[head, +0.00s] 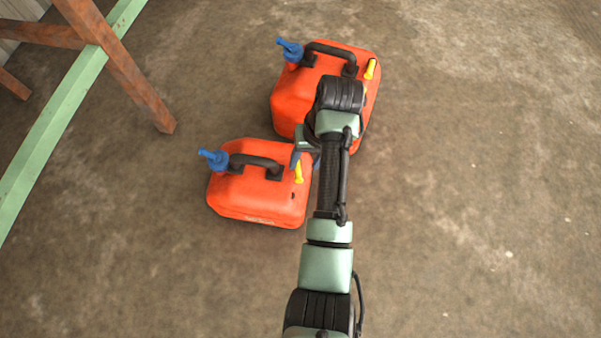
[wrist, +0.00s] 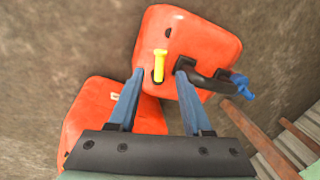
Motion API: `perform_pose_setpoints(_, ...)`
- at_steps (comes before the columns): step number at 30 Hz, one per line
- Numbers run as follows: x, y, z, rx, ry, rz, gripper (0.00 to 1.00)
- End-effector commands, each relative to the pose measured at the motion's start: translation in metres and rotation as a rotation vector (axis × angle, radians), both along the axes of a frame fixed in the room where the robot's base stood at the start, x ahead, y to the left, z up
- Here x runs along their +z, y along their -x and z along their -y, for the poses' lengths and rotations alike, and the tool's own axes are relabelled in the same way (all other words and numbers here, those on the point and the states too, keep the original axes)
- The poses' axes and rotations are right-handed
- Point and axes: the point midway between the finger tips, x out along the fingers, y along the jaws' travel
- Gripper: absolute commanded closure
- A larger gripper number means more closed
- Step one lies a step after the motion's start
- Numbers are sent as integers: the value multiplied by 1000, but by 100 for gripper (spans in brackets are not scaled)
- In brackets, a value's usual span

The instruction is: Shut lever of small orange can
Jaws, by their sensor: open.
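The small orange can (head: 250,196) stands on the floor at the front left in the head view, with a black handle (head: 255,162) and blue spout (head: 213,158). Its yellow lever (head: 298,173) is at the right end of its top. The can (wrist: 205,40) fills the upper middle of the wrist view. There, its lever (wrist: 160,64) shows between the two blue fingertips of my open gripper (wrist: 160,72). I cannot tell whether either finger touches it. In the head view my gripper (head: 303,152) is over the can's right end, partly hidden by my wrist.
A larger orange can (head: 290,100) with its own yellow lever (head: 371,69) stands just behind, partly under my arm. It shows at lower left in the wrist view (wrist: 88,115). A rusty trestle leg (head: 140,88) and green beam (head: 60,130) stand left. The right floor is clear.

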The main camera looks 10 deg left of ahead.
Motion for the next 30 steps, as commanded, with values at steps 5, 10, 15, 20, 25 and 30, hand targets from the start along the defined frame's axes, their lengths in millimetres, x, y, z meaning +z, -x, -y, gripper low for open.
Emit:
perform_pose_setpoints(5, -36, 2, -6, -1, 0, -1, 51)
perform_pose_setpoints(10, -52, 3, -9, -1, 0, 0, 51)
perform_pose_setpoints(15, -57, 3, -11, -1, 0, 1, 51)
perform_pose_setpoints(20, -57, 3, -11, -1, 0, 1, 51)
perform_pose_setpoints(25, -56, 3, -11, -1, 0, 1, 60)
perform_pose_setpoints(30, -56, 3, -11, -1, 0, 1, 90)
